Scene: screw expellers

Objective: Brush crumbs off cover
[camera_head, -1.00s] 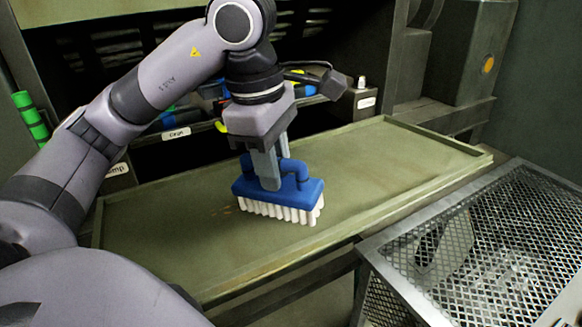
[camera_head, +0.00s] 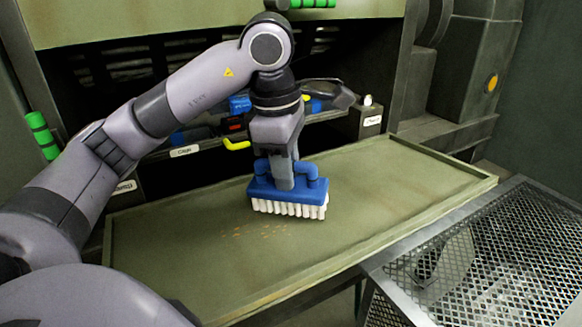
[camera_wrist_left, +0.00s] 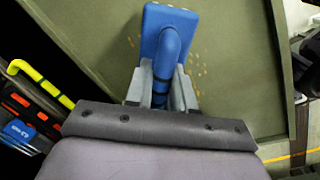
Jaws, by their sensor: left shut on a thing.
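My left gripper (camera_head: 282,174) is shut on the handle of a blue brush (camera_head: 262,191) with white bristles. It holds the brush upright, bristles down, over the olive-green cover (camera_head: 395,192), a flat panel with a raised rim. I cannot tell whether the bristles touch it. Orange-brown crumbs (camera_head: 262,231) lie on the cover just in front of the brush. In the left wrist view the brush (camera_wrist_left: 168,24) sits between the fingers (camera_wrist_left: 160,92), with crumbs (camera_wrist_left: 197,70) to its right. My right gripper is not in view.
A metal mesh cage (camera_head: 500,255) stands at the cover's right front corner. Behind the cover is a dark shelf with a yellow-handled tool (camera_head: 236,145) and labels. Green cylinders (camera_head: 42,135) are at the left. The cover's right half is clear.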

